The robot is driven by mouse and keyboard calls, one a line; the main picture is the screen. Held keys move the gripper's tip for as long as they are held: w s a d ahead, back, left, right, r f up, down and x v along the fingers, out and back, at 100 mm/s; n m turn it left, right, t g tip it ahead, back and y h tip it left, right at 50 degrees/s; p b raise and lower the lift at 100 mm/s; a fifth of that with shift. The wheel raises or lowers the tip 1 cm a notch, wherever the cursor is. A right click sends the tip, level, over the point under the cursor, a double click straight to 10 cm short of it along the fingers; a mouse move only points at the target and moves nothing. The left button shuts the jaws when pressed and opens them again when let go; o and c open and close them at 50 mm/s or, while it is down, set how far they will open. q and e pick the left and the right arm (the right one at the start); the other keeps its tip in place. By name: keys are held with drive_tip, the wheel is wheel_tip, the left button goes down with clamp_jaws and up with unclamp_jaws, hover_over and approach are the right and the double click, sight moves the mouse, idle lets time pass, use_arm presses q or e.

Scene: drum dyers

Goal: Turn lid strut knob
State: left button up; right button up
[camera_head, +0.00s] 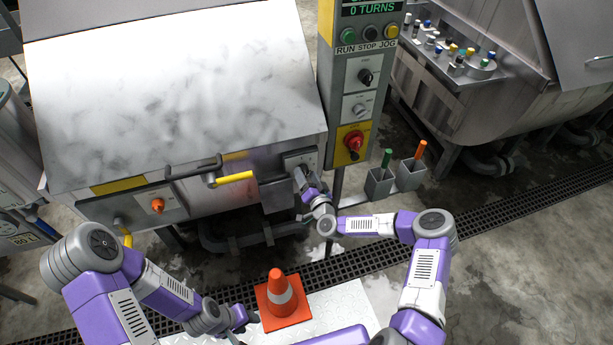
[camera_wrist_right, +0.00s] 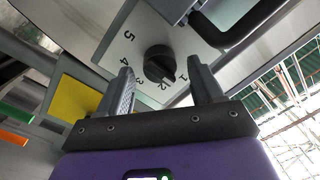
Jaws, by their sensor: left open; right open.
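The round black knob (camera_wrist_right: 159,62) sits on a pale dial plate (camera_wrist_right: 145,35) marked 1 to 5 in the right wrist view. Its ridge points toward the numbers 1 and 2. My right gripper (camera_wrist_right: 161,72) is open, with one finger on either side of the knob in that view and visible gaps to it. In the head view my right gripper (camera_head: 298,173) is at a small plate (camera_head: 299,158) on the right end of the drum machine's front, and the knob itself is hidden there. My left gripper (camera_head: 244,318) is low beside the orange cone, open and empty.
A black handle bar (camera_wrist_right: 240,22) stands close to the dial plate. The drum machine's large lid (camera_head: 170,95) is down. A control post (camera_head: 358,100) stands to the right, with two cups (camera_head: 380,185) beside it. An orange cone (camera_head: 276,285) stands on the light platform.

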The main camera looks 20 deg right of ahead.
drive_tip(key=shift+w, duration=0.25)
drive_tip(key=c, duration=1.1)
drive_tip(key=shift+o, duration=0.2)
drive_tip(key=shift+f+m+b, duration=0.15)
drive_tip(key=shift+m+b, duration=0.55)
drive_tip(key=shift+b, duration=0.2)
drive_tip(key=shift+m+b, duration=3.3)
drive_tip(key=shift+m, duration=0.5)
